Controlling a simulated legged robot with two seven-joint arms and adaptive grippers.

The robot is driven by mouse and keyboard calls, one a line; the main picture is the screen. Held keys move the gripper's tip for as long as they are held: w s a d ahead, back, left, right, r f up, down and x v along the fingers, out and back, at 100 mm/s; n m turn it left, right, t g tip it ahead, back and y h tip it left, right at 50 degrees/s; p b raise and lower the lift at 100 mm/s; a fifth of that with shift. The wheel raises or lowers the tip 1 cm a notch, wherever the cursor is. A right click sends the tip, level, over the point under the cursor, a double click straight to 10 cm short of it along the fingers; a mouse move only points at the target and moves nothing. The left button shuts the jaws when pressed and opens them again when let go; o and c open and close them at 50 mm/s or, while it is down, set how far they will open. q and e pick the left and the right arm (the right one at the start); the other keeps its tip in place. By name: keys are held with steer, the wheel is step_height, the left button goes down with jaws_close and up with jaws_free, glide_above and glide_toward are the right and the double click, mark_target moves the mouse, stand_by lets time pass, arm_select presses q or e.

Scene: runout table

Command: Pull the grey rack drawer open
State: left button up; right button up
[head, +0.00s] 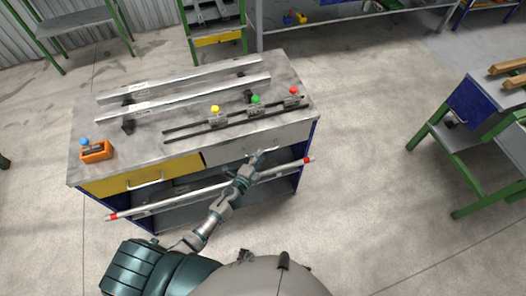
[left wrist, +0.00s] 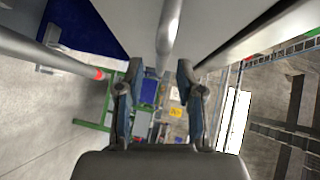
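The grey rack drawer (head: 228,152) is in the right half of the runout table's front, and its front looks flush with the table. My left gripper (head: 258,157) is at this drawer front and hides much of its handle. In the left wrist view, the grey drawer front (left wrist: 125,20) fills the top, and its rounded handle bar (left wrist: 168,35) runs down toward the gap between my left fingers (left wrist: 155,78). The fingers are apart, one on each side of the bar's lower end; I see no clear contact. My right gripper is not in view.
A yellow drawer (head: 125,183) with a handle is left of the grey one. A long bar (head: 150,208) with red ends runs across the table's front, below the drawers. The tabletop (head: 200,140) carries rails, coloured knobs and an orange box (head: 97,154).

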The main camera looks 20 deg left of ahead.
arm_select(q)
steer(key=shift+x, duration=1.65)
steer(key=shift+c, duration=0.2)
jaws_close()
